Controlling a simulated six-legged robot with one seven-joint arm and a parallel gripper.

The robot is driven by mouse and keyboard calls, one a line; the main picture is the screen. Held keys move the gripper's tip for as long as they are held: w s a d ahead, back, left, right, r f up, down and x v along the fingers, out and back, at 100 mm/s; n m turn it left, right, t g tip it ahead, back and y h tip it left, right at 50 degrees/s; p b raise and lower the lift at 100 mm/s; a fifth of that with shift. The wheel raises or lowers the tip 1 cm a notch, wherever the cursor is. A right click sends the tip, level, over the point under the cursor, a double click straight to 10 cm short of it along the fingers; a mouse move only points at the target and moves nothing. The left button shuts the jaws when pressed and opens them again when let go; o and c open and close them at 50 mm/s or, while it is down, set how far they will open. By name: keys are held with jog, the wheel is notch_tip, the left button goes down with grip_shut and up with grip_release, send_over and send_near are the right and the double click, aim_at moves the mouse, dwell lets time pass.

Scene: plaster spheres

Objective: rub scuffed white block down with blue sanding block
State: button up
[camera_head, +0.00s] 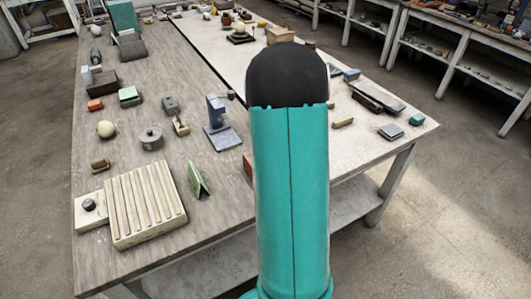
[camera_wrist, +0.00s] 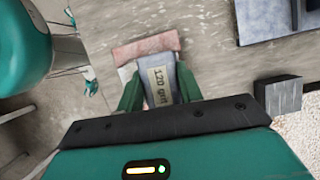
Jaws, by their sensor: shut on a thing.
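In the wrist view, my gripper (camera_wrist: 159,82) is shut on the blue sanding block (camera_wrist: 162,70), a grey-blue piece with a tan label reading "120 grit". One dark green finger is on each side of it. A dull pink slab (camera_wrist: 146,47) shows just past its far end. A small whitish piece (camera_wrist: 126,72) shows at its left; I cannot tell whether this is the scuffed white block, or whether the sanding block touches it. In the head view, my arm hides the gripper and the sanding block.
A blue stand (camera_head: 222,137) is on the bench left of my arm. A cream ribbed slab (camera_head: 145,205) and a green folded piece (camera_head: 197,180) lie nearer. A dark grey block (camera_wrist: 279,96) is right of my gripper. Bare wood (camera_head: 220,190) shows near the front edge.

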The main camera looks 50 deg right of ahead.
jog(key=shift+s+d, duration=0.2)
jog(key=shift+d, duration=0.3)
jog(key=shift+s+d, duration=0.2)
jog(key=shift+d, duration=0.25)
jog(key=shift+w+a+f, duration=0.1)
jog(key=shift+w+a, duration=0.15)
jog(key=shift+a, duration=0.4)
jog(key=shift+w+a+r, duration=0.1)
jog(key=shift+w+a, duration=0.2)
jog(key=shift+a, duration=0.4)
jog(key=shift+w+a+f, duration=0.1)
jog(key=shift+w+a, duration=0.15)
jog(key=shift+a, duration=0.4)
jog(key=shift+s+d+r, duration=0.2)
jog(key=shift+d+r, duration=0.15)
jog(key=shift+d, duration=0.15)
jog(key=shift+s+d+r, duration=0.15)
jog(key=shift+d+r, duration=0.2)
jog(key=shift+d, duration=0.15)
jog(key=shift+r, duration=0.15)
